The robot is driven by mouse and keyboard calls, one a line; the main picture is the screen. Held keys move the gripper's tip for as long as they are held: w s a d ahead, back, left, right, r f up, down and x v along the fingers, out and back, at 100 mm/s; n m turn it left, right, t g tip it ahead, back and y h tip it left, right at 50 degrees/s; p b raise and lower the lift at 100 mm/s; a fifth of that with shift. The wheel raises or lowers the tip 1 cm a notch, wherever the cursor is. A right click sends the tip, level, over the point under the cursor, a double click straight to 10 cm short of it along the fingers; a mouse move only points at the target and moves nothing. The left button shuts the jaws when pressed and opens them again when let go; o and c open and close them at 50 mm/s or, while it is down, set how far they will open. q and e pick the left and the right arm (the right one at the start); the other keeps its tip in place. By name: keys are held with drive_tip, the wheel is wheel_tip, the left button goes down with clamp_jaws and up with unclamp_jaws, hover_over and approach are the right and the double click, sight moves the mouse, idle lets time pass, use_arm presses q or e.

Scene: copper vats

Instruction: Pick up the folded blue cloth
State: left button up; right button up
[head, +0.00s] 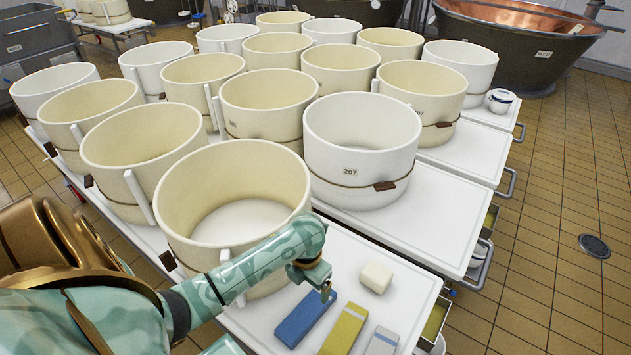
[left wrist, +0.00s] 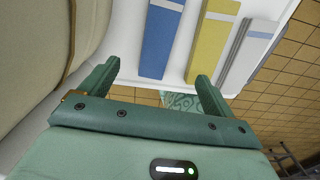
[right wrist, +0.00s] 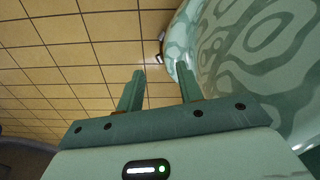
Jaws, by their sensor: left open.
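The folded blue cloth (head: 305,318) lies flat near the front of the white table, with a pale band at one end. It also shows in the left wrist view (left wrist: 161,42), beyond the fingertips. My left gripper (head: 326,291) is above the cloth's far end in the head view. In the left wrist view my left gripper (left wrist: 155,85) has its fingers apart with nothing between them. My right gripper (right wrist: 160,85) shows only in its own wrist view, fingers apart and empty, over the tiled floor.
A yellow cloth (head: 344,329) and a grey cloth (head: 382,342) lie right of the blue one. A cream block (head: 376,277) sits behind them. A large cream mould (head: 225,190) stands close left, and a white mould (head: 362,150) behind. The table's right edge is near.

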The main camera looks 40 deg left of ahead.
use_arm(q)
drive_tip(key=b, duration=0.6)
hover_over(306, 311)
drive_tip(key=f, duration=1)
drive_tip(key=shift+w+d, duration=0.2)
drive_tip(key=shift+d, duration=0.05)
drive_tip(key=shift+f+b, duration=0.3)
drive_tip(key=shift+f, duration=0.35)
wheel_tip(306, 311, down, 5)
drive_tip(key=b, duration=0.3)
drive_tip(key=shift+s+a+r+b, duration=0.1)
drive_tip(key=shift+s+a+b, duration=0.05)
drive_tip(key=shift+b, duration=0.2)
drive_tip(key=shift+r, duration=0.2)
use_arm(e)
drive_tip(key=s+f+g, duration=0.1)
drive_tip(key=s+f, duration=0.3)
drive_tip(key=f, duration=0.5)
drive_tip(key=shift+s+d+f, duration=0.15)
drive_tip(key=shift+s+f, duration=0.2)
drive_tip(key=shift+s, duration=0.05)
use_arm(q)
drive_tip(key=c, duration=1.2)
